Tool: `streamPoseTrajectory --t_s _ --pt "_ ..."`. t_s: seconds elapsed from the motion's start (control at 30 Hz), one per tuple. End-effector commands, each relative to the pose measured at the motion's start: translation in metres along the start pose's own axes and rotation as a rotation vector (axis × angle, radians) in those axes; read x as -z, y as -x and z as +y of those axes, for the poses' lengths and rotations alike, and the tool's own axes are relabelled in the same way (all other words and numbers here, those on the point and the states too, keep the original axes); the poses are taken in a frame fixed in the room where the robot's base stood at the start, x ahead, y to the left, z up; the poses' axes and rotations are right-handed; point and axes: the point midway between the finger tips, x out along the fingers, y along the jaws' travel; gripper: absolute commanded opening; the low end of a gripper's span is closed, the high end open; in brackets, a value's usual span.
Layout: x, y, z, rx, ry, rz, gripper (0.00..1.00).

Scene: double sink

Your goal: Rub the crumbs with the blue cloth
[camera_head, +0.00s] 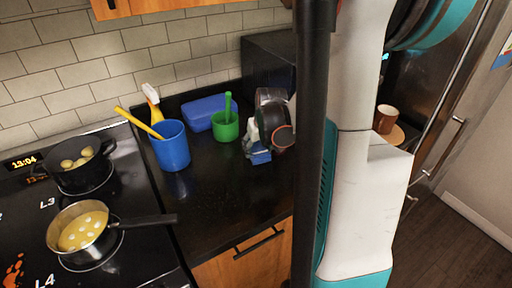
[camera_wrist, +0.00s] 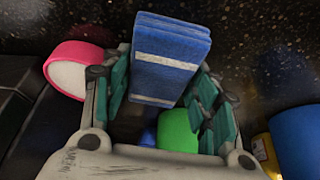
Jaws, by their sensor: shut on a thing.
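The blue cloth (camera_wrist: 172,55) is a folded block with pale stripes, held between the teal-padded fingers of my gripper (camera_wrist: 163,88). In the head view, my gripper (camera_head: 254,143) is low over the black worktop right of the green cup, with the cloth (camera_head: 261,157) at its lower end. I cannot tell whether the cloth touches the worktop. The worktop in the wrist view has small pale specks (camera_wrist: 268,62); I cannot tell whether these are crumbs or its pattern. My arm hides the right part of the worktop in the head view.
A blue cup (camera_head: 171,147), a green cup (camera_head: 225,127), a spray bottle (camera_head: 153,102) and a blue box (camera_head: 205,112) stand left of my gripper. A pan (camera_head: 82,232) and pot (camera_head: 80,166) sit on the hob. A pink-rimmed round thing (camera_wrist: 68,52) is near the fingers. The front worktop is clear.

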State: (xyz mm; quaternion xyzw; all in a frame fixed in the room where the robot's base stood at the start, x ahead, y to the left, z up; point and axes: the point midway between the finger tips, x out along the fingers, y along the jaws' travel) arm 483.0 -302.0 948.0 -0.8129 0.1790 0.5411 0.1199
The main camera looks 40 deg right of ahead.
Motion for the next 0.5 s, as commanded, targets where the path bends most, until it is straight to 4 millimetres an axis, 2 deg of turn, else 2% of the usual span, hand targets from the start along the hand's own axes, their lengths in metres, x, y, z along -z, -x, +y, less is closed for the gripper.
streamPoseTrajectory --t_s 0.17,0.5 --pt "0.001 0.005 0.003 -0.007 -0.001 -0.003 0.32" --pt "0.014 0.034 0.003 -0.007 -0.002 -0.001 0.32"
